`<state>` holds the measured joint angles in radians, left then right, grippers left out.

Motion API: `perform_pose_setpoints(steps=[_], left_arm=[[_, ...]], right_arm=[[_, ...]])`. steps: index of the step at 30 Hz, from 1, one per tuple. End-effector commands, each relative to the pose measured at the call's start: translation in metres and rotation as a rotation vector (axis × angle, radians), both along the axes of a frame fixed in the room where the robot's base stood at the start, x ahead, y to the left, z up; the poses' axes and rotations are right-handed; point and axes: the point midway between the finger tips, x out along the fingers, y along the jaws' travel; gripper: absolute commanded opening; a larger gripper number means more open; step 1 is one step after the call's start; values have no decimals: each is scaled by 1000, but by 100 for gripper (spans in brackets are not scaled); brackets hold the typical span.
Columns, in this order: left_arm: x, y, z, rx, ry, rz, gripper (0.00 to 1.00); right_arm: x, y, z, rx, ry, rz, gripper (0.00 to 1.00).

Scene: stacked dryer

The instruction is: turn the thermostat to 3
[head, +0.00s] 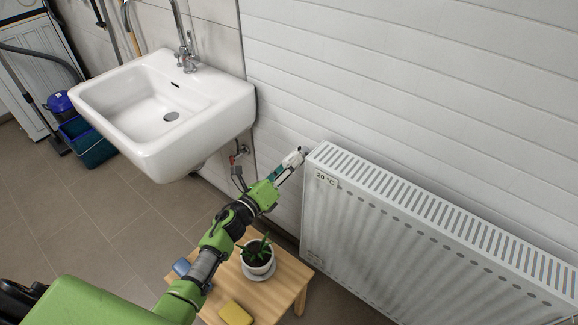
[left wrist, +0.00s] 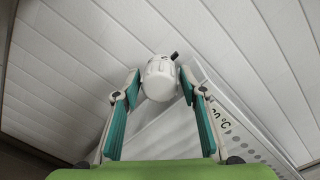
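The white thermostat knob (left wrist: 160,78) shows in the left wrist view, at the top between my fingertips, with a small dark piece at its upper right. Its number marks are too small to read. My left gripper (head: 292,160) reaches the upper left corner of the white radiator (head: 440,240) in the head view, where the gripper mostly hides the knob. In the left wrist view the teal-padded fingers stand apart on either side of the knob, with narrow gaps visible. Whether the tips overlap it in depth is unclear. My right gripper is in neither view.
A white sink (head: 165,105) hangs left of the gripper. Below my left arm, a wooden table (head: 289,283) holds a potted plant (head: 258,258) and a yellow sponge (head: 235,313). A "20 °C" display (head: 326,179) is on the radiator. Blue buckets (head: 85,140) stand far left.

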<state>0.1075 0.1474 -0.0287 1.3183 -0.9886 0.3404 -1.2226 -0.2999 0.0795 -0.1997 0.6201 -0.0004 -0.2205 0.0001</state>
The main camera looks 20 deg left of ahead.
Motion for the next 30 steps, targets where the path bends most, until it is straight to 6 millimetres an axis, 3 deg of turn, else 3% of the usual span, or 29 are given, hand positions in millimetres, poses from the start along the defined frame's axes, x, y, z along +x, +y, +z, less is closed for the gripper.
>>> perform_pose_setpoints(steps=[8,11,12,23,30], left_arm=[[1,-1,0,0,1,-1,39],[1,-1,0,0,1,-1,13],[1,-1,0,0,1,-1,10],[1,0,0,-35,14,0,10],[1,0,1,-164,62,-1,10]], right_arm=[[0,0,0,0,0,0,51],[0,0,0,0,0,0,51],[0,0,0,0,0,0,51],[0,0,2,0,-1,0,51],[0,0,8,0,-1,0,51]])
